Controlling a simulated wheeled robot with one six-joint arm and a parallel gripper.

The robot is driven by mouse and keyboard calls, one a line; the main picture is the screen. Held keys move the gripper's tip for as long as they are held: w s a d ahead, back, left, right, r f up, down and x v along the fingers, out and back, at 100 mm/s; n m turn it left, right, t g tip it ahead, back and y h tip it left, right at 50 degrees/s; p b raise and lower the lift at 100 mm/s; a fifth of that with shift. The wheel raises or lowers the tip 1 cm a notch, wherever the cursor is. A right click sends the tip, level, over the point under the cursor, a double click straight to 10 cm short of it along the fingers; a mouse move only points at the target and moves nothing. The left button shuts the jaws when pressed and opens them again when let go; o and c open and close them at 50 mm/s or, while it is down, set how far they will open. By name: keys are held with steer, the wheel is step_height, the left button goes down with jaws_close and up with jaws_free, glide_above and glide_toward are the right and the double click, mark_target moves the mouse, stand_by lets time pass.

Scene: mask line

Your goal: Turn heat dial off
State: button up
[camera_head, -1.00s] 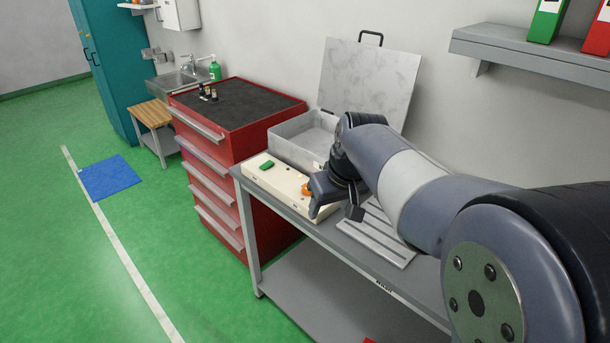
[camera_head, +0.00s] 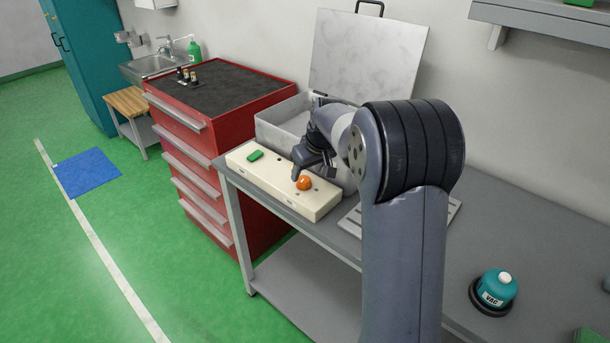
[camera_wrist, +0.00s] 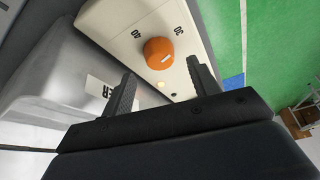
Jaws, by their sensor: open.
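The heat dial is an orange round knob (camera_head: 304,183) with a pale pointer mark, on a cream control box (camera_head: 270,184) on the grey bench. In the wrist view the orange dial (camera_wrist: 159,53) sits ahead of the fingertips, with printed marks on the panel (camera_wrist: 126,28) around it. My gripper (camera_head: 312,174) is just behind and above the dial in the head view. In the wrist view my gripper (camera_wrist: 162,78) is open, its two fingers apart, one to each side below the dial. I see no contact with the dial.
A green switch (camera_head: 255,155) sits at the box's left end. An open metal container (camera_head: 272,128) with a raised lid (camera_head: 368,60) stands behind the box. A red drawer cabinet (camera_head: 222,122) is at left. A teal VAC knob (camera_head: 494,289) is on the bench at right.

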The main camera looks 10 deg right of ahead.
mark_target(304, 179)
steer(key=shift+x, duration=1.75)
steer(key=c, duration=1)
